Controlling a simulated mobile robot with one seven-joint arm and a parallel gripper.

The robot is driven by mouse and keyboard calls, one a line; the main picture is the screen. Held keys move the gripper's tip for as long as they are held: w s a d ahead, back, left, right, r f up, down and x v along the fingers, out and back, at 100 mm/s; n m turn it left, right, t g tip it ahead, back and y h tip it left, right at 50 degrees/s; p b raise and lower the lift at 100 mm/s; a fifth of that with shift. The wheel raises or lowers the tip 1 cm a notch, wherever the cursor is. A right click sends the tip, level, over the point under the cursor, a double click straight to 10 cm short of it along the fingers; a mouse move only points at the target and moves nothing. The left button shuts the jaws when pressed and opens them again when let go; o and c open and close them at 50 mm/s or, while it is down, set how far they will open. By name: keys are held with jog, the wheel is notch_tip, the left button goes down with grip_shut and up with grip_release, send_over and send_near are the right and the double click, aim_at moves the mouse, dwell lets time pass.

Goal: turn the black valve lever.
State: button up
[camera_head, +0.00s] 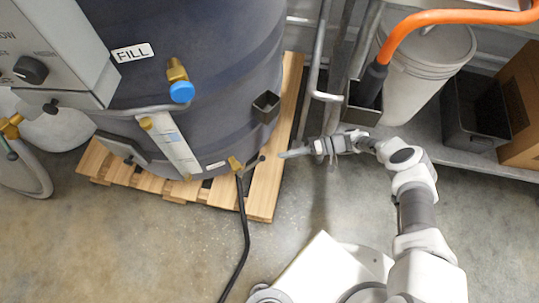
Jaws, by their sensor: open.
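The black valve lever (255,162) is a small dark handle beside a brass valve (235,163), low on the front of the dark tank. It points up and to the right in the head view. My gripper (290,153) is open and empty, a short way to the right of the lever. Its fingers point left toward the lever, with a visible gap between them and it. The fingers are small and seen nearly edge-on. Whether they are level with the lever in height is hard to tell.
The dark tank (215,60) stands on a wooden pallet (262,200). A black hose (245,235) runs from the valve down across the floor. Metal pipes (313,70), a white bucket (430,60) and a dark bin (478,110) stand at right. Concrete floor lies bare at lower left.

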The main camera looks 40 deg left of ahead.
jog(key=v, duration=0.6)
jog(key=shift+w, duration=0.1)
